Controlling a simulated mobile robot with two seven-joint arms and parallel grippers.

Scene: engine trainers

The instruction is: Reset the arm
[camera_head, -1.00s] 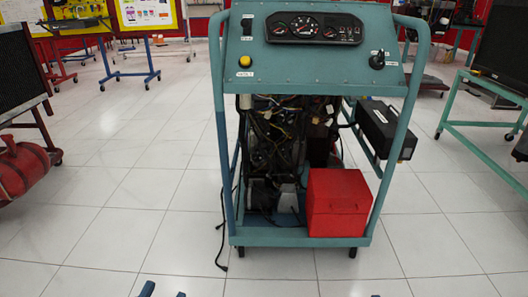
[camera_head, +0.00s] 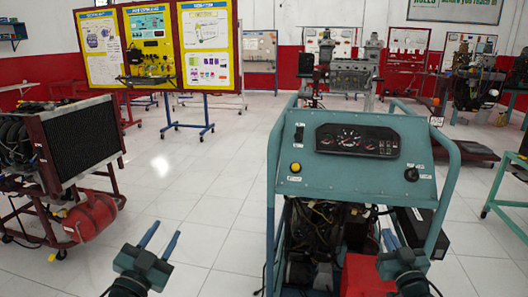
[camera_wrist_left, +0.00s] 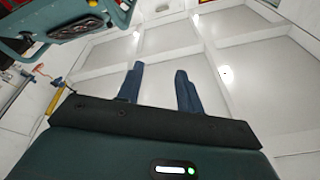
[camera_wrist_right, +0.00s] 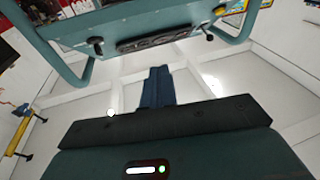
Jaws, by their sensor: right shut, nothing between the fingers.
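My left gripper (camera_head: 165,236) is at the lower left of the head view, to the left of the teal engine trainer (camera_head: 285,188). Its two blue fingers are apart with nothing between them, as the left wrist view also shows (camera_wrist_left: 159,70). My right gripper (camera_head: 389,240) is at the lower right, in front of the trainer's lower part. Its blue fingers lie together and hold nothing; they also show shut in the right wrist view (camera_wrist_right: 158,72). Both grippers point up and away, raised in front of me. The trainer's panel shows in both wrist views.
The trainer's red box (camera_head: 366,275) is partly hidden by my right gripper. A radiator stand (camera_head: 85,140) with a red tank (camera_head: 90,216) stands at the left. Yellow display boards (camera_head: 150,50) stand behind. Tiled floor (camera_head: 205,190) is clear between the stand and trainer.

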